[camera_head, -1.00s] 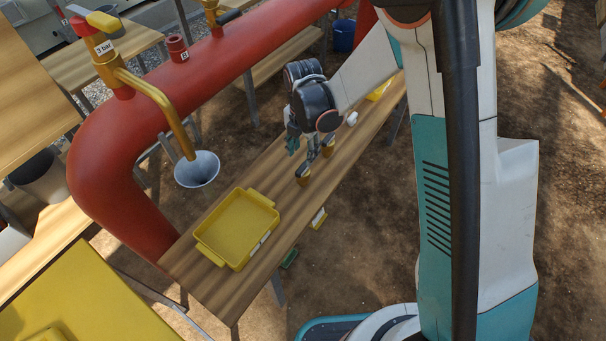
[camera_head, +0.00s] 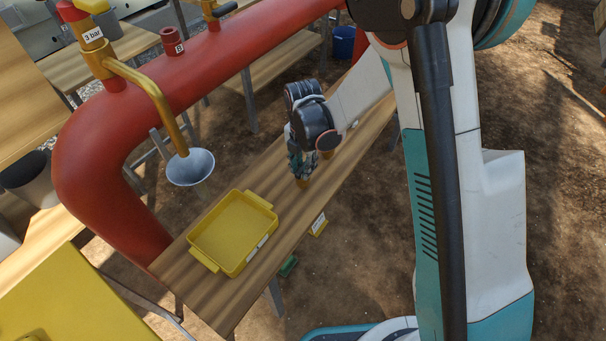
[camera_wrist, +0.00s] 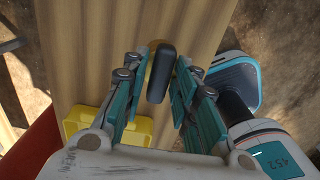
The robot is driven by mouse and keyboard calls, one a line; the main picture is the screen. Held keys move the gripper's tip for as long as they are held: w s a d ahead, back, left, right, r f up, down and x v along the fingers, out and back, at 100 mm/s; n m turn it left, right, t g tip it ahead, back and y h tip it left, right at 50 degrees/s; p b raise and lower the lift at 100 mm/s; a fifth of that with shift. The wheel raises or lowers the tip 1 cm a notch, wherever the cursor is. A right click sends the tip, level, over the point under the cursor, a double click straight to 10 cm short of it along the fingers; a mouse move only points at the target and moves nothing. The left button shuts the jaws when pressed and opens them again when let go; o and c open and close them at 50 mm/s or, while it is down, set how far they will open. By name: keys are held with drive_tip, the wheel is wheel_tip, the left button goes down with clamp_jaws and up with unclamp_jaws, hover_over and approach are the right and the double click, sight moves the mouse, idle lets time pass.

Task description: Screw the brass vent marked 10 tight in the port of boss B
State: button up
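Boss B (camera_head: 175,41) is a short red stub marked B on top of the red pipe. A small brass piece (camera_head: 302,183) stands on the wooden bench under my gripper (camera_head: 301,170). In the wrist view a black, elongated handle (camera_wrist: 160,75) with a little brass beside it sits between the fingers. My gripper (camera_wrist: 163,60) is open, one finger on each side of the handle, with a gap visible. No mark 10 is legible, so I cannot tell whether this piece is that vent. A second brass piece (camera_head: 327,154) shows partly behind my wrist.
A yellow tray (camera_head: 236,236) lies on the bench (camera_head: 186,270). A brass valve labelled 3 bar (camera_head: 97,52) has a spout bending down over a grey funnel (camera_head: 190,169). The red pipe (camera_head: 95,165) runs behind the bench.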

clamp_jaws()
drive_tip(key=shift+r, duration=0.1)
drive_tip(key=shift+r+p, duration=2.1)
drive_tip(key=shift+r, duration=1.35)
drive_tip(key=shift+c, duration=0.3)
unclamp_jaws()
clamp_jaws()
